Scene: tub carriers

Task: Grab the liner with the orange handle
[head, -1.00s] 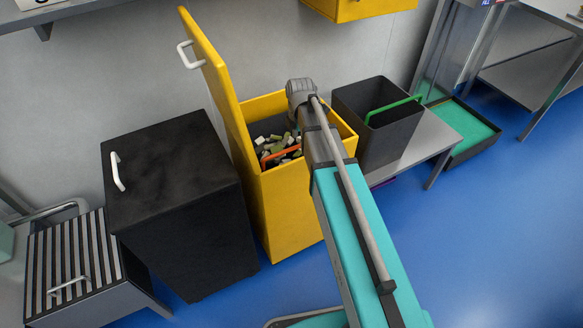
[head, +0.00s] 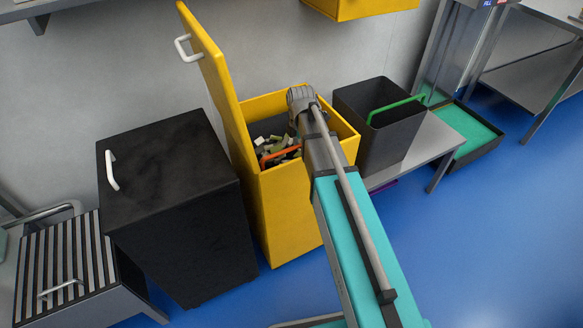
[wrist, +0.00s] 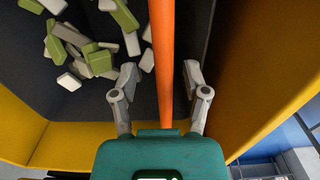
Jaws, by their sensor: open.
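The liner is a dark tub with an orange handle (head: 281,154), set inside a yellow bin (head: 290,210) whose lid stands open. Green and white blocks lie in the liner. In the wrist view the orange handle (wrist: 162,60) runs from the top edge down between my fingers, and the dark liner inside (wrist: 100,95) shows to its left. My gripper (wrist: 158,82) is open, with one finger on each side of the handle and gaps on both sides. In the head view my arm hides the gripper's fingertips and part of the bin.
A black cabinet (head: 180,210) stands left of the bin. A dark tub with a green handle (head: 380,125) stands on a low grey bench (head: 430,145) to the right. The bin's open yellow lid (head: 215,85) rises at its left.

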